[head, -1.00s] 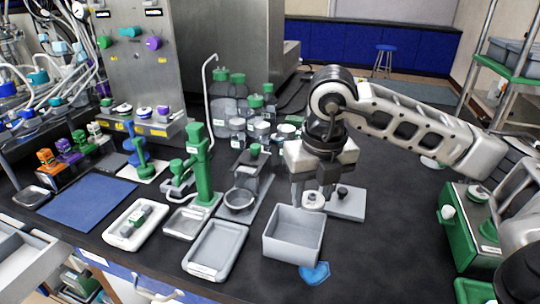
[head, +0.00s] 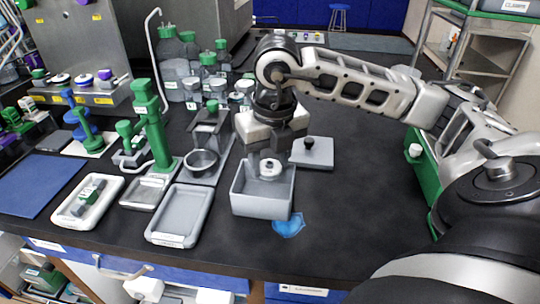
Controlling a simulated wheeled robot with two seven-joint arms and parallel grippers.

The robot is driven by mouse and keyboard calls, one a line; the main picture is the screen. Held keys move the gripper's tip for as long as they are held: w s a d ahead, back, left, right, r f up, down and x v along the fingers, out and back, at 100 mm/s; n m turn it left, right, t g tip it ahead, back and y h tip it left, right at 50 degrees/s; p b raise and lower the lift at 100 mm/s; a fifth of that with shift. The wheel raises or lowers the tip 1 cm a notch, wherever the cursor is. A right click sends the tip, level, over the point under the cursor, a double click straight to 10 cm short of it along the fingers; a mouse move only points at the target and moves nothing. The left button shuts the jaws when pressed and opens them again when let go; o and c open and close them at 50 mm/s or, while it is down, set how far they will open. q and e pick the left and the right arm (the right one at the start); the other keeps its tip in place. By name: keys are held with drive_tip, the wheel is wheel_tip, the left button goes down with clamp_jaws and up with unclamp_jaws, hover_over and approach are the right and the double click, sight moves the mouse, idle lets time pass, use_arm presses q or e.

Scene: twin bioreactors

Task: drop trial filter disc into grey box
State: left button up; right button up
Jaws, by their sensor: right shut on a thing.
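The trial filter disc (head: 270,168) is a small white disc with a dark centre. My right gripper (head: 268,160) points down and is shut on it. The disc shows over the opening of the grey box (head: 261,206), near its back wall; I cannot tell whether it is above the rim or slightly inside. The box is open-topped and stands near the table's front edge. My left gripper is not in view.
A grey lid with a black knob (head: 312,152) lies behind and right of the box. A blue patch (head: 288,225) lies at its front right. A grey tray (head: 180,216) and a green stand (head: 151,120) are to the left. The dark table is clear right of the box.

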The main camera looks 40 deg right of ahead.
sight(274, 172)
drive_tip(key=o, duration=1)
drive_tip(key=shift+o, duration=0.2)
use_arm(q)
drive_tip(key=p, duration=0.2)
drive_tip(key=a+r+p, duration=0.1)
drive_tip(key=p, duration=0.2)
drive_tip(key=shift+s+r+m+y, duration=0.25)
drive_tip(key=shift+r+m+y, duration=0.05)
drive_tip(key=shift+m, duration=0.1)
use_arm(e)
wheel_tip(274, 172, up, 16)
drive_tip(key=s, duration=0.1)
drive_tip(key=shift+s+a, duration=0.3)
drive_tip(key=shift+s, duration=0.1)
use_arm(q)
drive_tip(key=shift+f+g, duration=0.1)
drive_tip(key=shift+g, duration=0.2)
